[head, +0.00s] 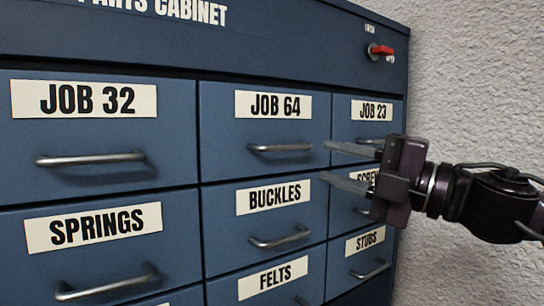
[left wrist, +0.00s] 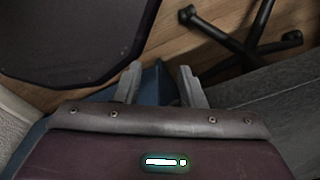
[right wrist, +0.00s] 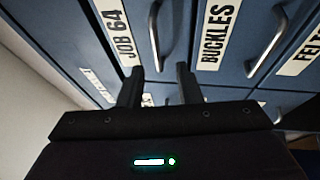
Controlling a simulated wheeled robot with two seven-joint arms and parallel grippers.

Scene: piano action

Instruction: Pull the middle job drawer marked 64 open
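The drawer marked JOB 64 (head: 225,135) is in the middle of the cabinet's top row, with its front flush with its neighbours. Its bar handle (head: 280,147) is free. In the right wrist view this handle (right wrist: 155,35) lies beyond the fingertips. My right gripper (head: 325,161) is open and empty, in front of the right column of drawers, its fingers pointing left toward the JOB 64 column. My left gripper (left wrist: 157,68) is open and empty in the left wrist view, over the floor, and is not in the head view.
The JOB 32 drawer (head: 180,110) is left and the JOB 23 drawer (head: 342,130) right. BUCKLES (head: 225,225) is below. A red lock switch (head: 380,50) sits top right. A rough wall (head: 480,80) stands right. A dark wheeled base (left wrist: 245,40) is on the floor.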

